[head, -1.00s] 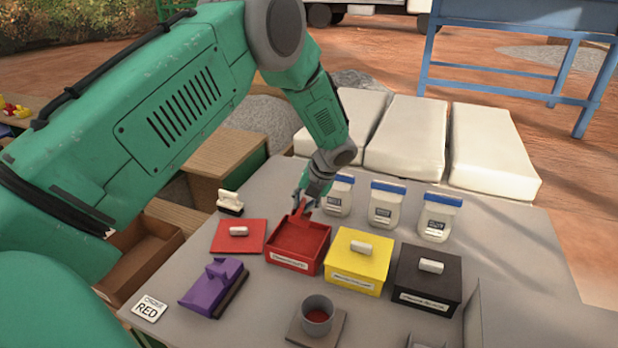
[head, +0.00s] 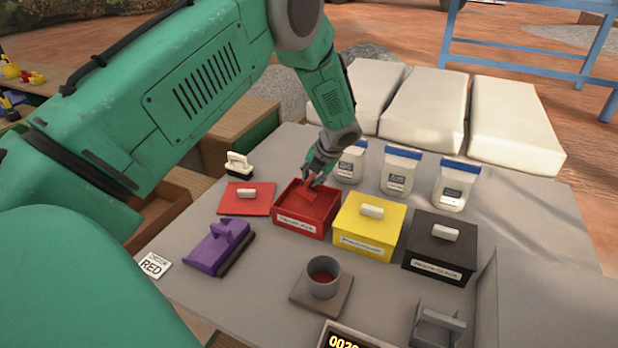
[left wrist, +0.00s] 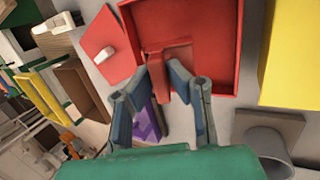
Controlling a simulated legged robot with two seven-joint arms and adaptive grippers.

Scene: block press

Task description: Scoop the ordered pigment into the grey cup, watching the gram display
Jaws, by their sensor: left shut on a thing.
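The open red bin (head: 305,226) holds red pigment, and its red lid (head: 232,206) lies flat to its left. My left gripper (head: 316,180) is over the bin, shut on a red scoop (head: 309,193). In the left wrist view the scoop (left wrist: 172,62) sits between the fingers (left wrist: 170,85), over the bin's inside. The grey cup (head: 323,283) stands upright on a square plate (head: 300,298) with some red pigment in it. The gram display (head: 345,340) is cut off at the bottom edge; its first digits look like "002". A card (head: 154,265) reads RED. My right gripper is not in view.
Yellow (head: 369,228) and black (head: 440,252) lidded bins stand to the right of the red one. Several jars (head: 400,172) stand behind. A purple brush-like tool (head: 217,247) lies at left, and a grey handled object (head: 437,326) is at front right.

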